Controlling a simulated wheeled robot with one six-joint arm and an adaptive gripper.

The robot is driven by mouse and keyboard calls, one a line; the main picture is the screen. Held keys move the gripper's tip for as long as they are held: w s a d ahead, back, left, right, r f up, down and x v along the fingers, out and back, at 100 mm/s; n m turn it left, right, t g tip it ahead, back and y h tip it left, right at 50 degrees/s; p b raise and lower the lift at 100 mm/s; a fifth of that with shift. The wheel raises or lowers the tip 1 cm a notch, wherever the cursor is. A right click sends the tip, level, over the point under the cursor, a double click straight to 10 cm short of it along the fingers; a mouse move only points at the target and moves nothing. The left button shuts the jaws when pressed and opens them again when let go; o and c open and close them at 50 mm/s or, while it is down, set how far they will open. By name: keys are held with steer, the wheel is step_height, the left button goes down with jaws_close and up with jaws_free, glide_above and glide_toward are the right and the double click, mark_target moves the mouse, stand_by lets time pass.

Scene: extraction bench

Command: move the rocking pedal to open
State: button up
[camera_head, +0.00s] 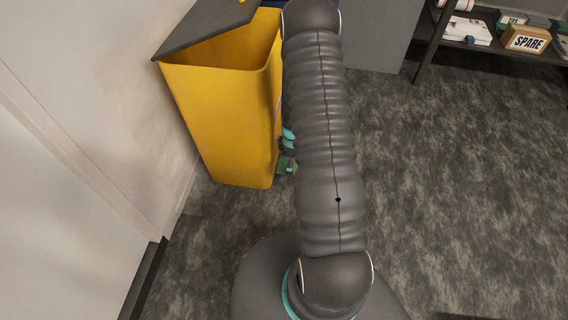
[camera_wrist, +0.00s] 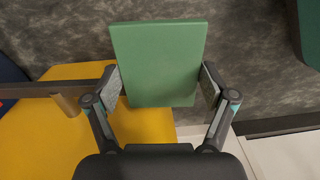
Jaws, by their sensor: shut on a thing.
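The rocking pedal (camera_wrist: 158,60) is a flat green plate in the middle of the wrist view, beside the yellow bin. My gripper (camera_wrist: 160,86) has one finger at each side edge of the plate and is shut on it.
A white wall (camera_head: 90,130) runs close along the left of the bin. A dark shelf rack (camera_head: 500,50) with a box marked SPARE (camera_head: 526,40) stands at the back right. The grey carpet (camera_head: 460,180) to the right is clear. A dark bar (camera_wrist: 50,88) lies left of the pedal.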

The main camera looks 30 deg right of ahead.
steer(key=f+b, duration=0.1)
steer(key=f, duration=0.1)
steer(key=shift+s+a+f+b, duration=0.15)
steer(key=shift+s+f+b, duration=0.05)
steer(key=shift+f+b, duration=0.2)
steer(key=shift+s+f+b, duration=0.15)
steer(key=shift+f+b, duration=0.5)
steer(key=shift+f, duration=0.05)
steer(key=shift+a, duration=0.1)
steer(key=o, duration=1.5)
steer(key=shift+s, duration=0.1)
steer(key=shift+r, duration=0.1)
steer(key=r, duration=1.2)
steer(key=shift+w+d, duration=0.2)
steer(key=shift+w, duration=0.2)
